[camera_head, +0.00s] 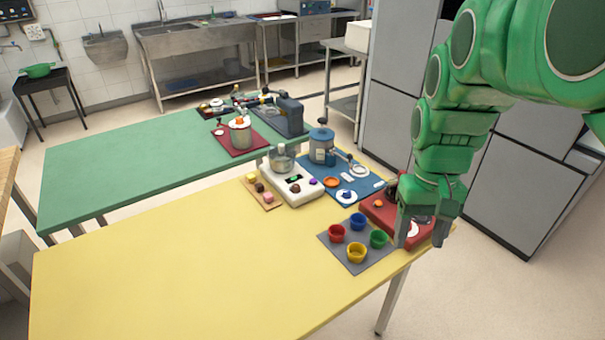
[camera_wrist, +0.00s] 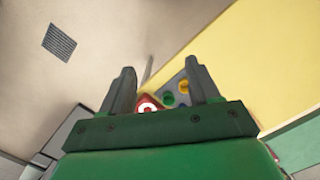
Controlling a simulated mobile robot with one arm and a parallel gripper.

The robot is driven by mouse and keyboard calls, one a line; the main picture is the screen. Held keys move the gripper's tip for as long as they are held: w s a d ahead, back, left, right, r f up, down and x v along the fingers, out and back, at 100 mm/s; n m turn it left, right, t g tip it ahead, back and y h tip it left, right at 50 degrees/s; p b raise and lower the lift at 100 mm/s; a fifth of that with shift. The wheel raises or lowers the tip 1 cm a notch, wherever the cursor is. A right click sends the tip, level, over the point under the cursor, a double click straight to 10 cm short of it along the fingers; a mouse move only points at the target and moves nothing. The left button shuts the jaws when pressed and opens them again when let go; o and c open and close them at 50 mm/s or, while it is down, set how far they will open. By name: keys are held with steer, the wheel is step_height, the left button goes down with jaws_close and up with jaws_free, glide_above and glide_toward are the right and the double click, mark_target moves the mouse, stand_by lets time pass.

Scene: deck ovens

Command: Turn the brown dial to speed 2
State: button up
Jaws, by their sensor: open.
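A small dark brown round knob (camera_head: 294,188) sits on the front of a white machine base (camera_head: 288,198) with a clear bowl. It looks like the brown dial, but its marks are too small to read. My gripper (camera_head: 421,233) is open and points down over a red device (camera_head: 376,212) at the right edge of the yellow table, well right of the white machine and touching nothing visible. It partly hides the red device. In the wrist view my gripper (camera_wrist: 160,72) is open and empty, with the red device (camera_wrist: 148,103) showing between its fingers.
A grey mat (camera_head: 345,256) with red, blue, green and yellow cups lies left of my gripper. A blue board (camera_head: 347,176) with a blue machine stands behind it. The yellow table's (camera_head: 170,270) left part is clear. A green table (camera_head: 130,168) stands behind.

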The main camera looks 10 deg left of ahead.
steer(key=w+a+n, duration=0.2)
steer(key=w+a, duration=0.3)
steer(key=w, duration=0.9)
steer(key=n+t, duration=0.1)
steer(key=n, duration=0.4)
glide_above(296, 186)
step_height(296, 186, down, 17)
steer(key=shift+d, duration=0.15)
steer(key=shift+a+f, duration=0.2)
steer(key=shift+f, duration=3.85)
steer(key=shift+c, duration=0.4)
steer(key=c, duration=0.9)
